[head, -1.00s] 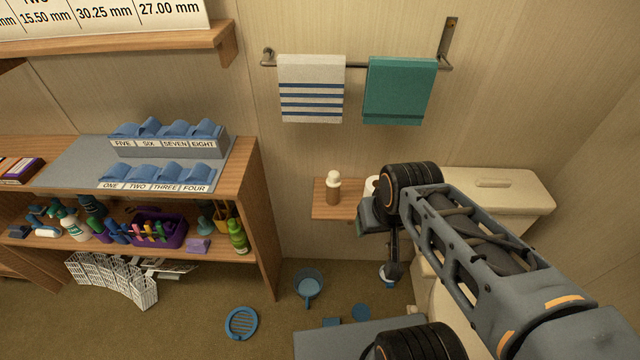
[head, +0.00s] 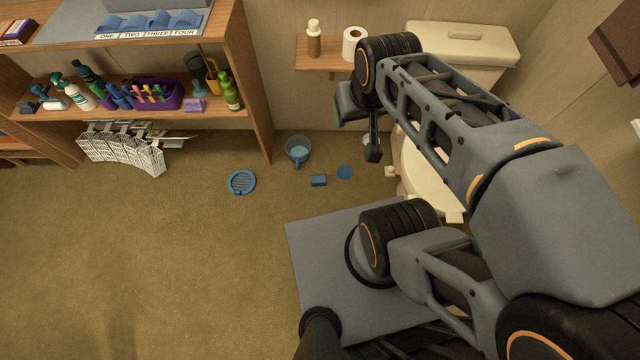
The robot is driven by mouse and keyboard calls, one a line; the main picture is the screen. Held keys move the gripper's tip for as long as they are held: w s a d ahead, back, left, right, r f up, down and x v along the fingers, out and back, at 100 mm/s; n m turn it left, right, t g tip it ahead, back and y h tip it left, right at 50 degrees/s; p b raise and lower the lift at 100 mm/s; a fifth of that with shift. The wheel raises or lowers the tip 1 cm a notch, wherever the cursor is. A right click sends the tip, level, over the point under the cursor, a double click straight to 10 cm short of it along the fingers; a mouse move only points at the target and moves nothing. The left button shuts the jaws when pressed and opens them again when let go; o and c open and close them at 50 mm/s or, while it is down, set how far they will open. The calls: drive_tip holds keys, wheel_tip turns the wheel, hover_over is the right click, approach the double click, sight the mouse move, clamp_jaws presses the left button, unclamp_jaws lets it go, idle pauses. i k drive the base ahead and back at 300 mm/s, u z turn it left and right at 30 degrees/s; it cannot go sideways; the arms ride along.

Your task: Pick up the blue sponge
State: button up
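A small blue block that looks like the blue sponge (head: 318,181) lies on the brown carpet, between a round blue strainer-like piece and a flat blue disc. My gripper (head: 373,153) hangs from the arm's wrist, in front of the toilet area. In the picture it is up and to the right of the sponge and apart from it. Its fingers are small and dark, so I cannot tell whether they are open. I see nothing held.
A blue strainer (head: 241,182), a blue pot (head: 298,151) and a blue disc (head: 345,172) lie near the sponge. A wooden shelf unit (head: 258,110) stands at left, a white toilet (head: 425,180) at right. Carpet at lower left is clear.

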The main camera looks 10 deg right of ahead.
sight(316, 180)
drive_tip(key=z, duration=0.15)
drive_tip(key=i, duration=0.7)
drive_tip(key=u, duration=1.1)
